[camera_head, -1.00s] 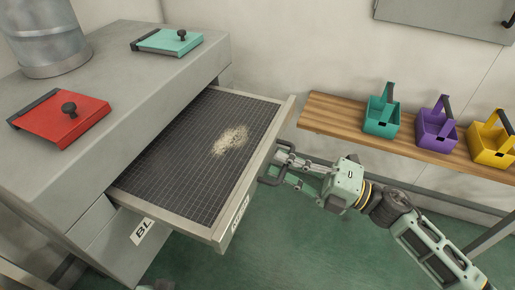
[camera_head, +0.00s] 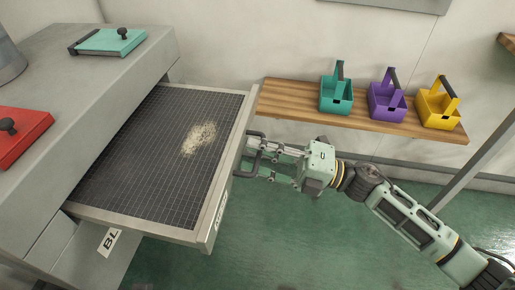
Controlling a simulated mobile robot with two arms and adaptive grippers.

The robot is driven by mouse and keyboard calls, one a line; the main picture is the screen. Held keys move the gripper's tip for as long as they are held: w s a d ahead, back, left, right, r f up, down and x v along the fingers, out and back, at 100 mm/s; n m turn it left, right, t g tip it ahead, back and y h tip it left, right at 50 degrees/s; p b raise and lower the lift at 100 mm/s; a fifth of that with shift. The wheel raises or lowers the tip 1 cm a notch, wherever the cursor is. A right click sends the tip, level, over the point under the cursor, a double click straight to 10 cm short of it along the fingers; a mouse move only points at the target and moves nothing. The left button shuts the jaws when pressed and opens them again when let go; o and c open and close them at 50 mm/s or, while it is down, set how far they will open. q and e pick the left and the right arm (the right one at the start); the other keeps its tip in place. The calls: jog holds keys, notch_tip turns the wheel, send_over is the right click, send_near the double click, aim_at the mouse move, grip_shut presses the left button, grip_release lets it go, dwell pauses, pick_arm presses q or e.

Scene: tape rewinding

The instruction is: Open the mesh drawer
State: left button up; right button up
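The mesh drawer (camera_head: 135,150) stands well out of the left side's grey cabinet, its dark mesh bed in a pale frame. A pale grainy heap (camera_head: 199,138) lies on the mesh. A dark bar handle (camera_head: 258,157) sticks out from the drawer's front. My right gripper (camera_head: 270,162) reaches in from the right at this handle, with its fingers apart and a gap between them. The fingertips are at the handle; whether they touch it is too small to tell. My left gripper is not in view.
The grey cabinet (camera_head: 95,85) carries a teal lidded hatch (camera_head: 110,41) and a red one (camera_head: 22,135). A wooden shelf (camera_head: 290,98) along the wall holds teal (camera_head: 336,95), purple (camera_head: 387,100) and yellow (camera_head: 438,106) baskets. Green floor (camera_head: 290,240) is clear below.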

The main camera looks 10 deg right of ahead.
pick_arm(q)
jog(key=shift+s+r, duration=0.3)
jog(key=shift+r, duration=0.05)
pick_arm(e)
jog(key=v, duration=1.2)
jog(key=shift+w+r, duration=0.1)
jog(key=shift+w, duration=0.05)
